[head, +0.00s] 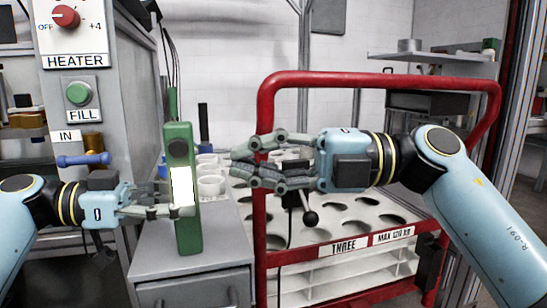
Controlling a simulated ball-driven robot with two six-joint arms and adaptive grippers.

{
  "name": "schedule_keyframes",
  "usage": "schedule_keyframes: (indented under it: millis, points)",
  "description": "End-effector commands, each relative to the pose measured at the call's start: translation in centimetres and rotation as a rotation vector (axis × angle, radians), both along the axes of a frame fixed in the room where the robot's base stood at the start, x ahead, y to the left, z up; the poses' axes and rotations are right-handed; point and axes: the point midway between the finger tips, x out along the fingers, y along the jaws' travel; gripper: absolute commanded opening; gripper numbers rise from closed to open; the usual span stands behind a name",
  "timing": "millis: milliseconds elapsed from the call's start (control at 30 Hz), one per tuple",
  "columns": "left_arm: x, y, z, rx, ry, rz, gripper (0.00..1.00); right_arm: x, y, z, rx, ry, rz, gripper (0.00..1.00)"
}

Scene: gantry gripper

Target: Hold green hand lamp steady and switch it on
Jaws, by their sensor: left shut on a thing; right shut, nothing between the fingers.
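The green hand lamp (188,232) stands upright above the grey cabinet in the head view. Its front has a bright white panel and, above that, a small dark round spot. My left gripper (165,200) is shut on the lamp from the left, at the height of the white panel. Part of its fingers is hidden by the lamp. My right gripper (243,162) is shut and empty, to the right of the lamp and apart from it. Its fingers point left, in front of the red frame.
A red trolley frame (375,80) with a holed white tray (335,228) stands behind and below my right gripper. White cups (211,186) sit behind the lamp. The grey cabinet (195,262) is below it. A heater panel (72,30) with a red knob and green button is at upper left.

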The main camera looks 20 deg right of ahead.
Motion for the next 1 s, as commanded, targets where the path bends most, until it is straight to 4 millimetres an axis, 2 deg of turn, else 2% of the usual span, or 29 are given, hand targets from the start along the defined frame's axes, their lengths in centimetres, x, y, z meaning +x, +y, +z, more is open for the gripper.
schedule_keyframes:
  millis: [100, 267, 800, 833, 1000]
  points:
    - [0.0, 0.0, 0.1, -0.001, -0.001, 0.0, 0.1, -0.4, -1.4, -0.1, -0.005, 0.0, 0.001, 0.0]
    - [0.0, 0.0, 0.1, -0.001, -0.001, 0.0, 0.1, -0.7, -2.3, 0.0, -0.002, 0.0, 0.001, 0.0]
    - [0.0, 0.0, 0.1, -0.001, -0.001, 0.0, 0.1, -0.7, -2.4, 0.0, 0.001, 0.0, 0.001, 0.0]
    - [0.0, 0.0, 0.1, -0.001, -0.001, 0.0, 0.34, -0.7, -2.4, 0.0, 0.001, 0.0, 0.001, 0.0]
    - [0.0, 0.0, 0.1, -0.001, -0.001, 0.0, 0.56, -0.7, -2.4, 0.0, 0.001, 0.0, 0.001, 0.0]
